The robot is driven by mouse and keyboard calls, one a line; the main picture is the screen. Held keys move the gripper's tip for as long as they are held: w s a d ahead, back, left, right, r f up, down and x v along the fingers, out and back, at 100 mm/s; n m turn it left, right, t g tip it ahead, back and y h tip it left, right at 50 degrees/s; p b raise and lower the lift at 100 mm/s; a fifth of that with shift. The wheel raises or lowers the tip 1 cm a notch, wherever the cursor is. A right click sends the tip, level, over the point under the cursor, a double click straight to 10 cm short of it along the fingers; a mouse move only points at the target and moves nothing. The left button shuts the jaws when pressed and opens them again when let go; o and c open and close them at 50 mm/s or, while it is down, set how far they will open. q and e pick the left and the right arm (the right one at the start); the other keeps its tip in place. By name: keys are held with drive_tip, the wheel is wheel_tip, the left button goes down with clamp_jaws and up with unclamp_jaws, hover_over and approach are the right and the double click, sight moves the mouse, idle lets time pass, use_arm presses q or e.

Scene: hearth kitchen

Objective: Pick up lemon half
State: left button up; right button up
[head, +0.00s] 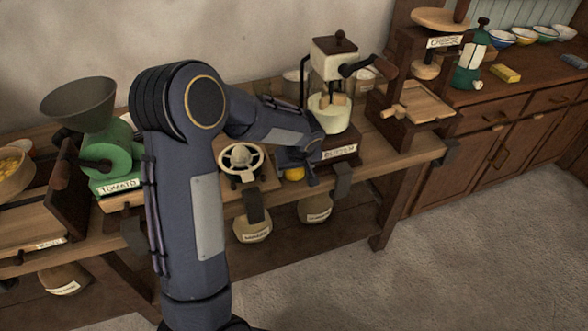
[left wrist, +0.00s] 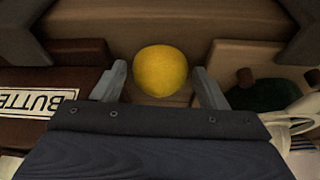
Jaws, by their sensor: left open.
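The lemon half (head: 294,174) is a small yellow dome on the wooden workbench, at the front edge beside the butter churn's base. In the left wrist view the lemon half (left wrist: 161,71) sits between the two grey fingers, with a gap on each side. My left gripper (head: 297,168) is open and reaches down at the lemon half; its fingertips in the left wrist view (left wrist: 160,88) are on either side of it. The underside of the lemon half is hidden. My right gripper is not in view.
The butter churn (head: 333,85) stands close to the right of my left gripper. A white wheel-like press (head: 241,158) is close on the left. A green tomato mill (head: 112,152) and a cheese press (head: 408,103) stand farther along the bench (head: 405,155). Labelled sacks (head: 253,229) sit below.

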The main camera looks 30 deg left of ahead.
use_arm(q)
drive_tip(key=c, duration=0.8)
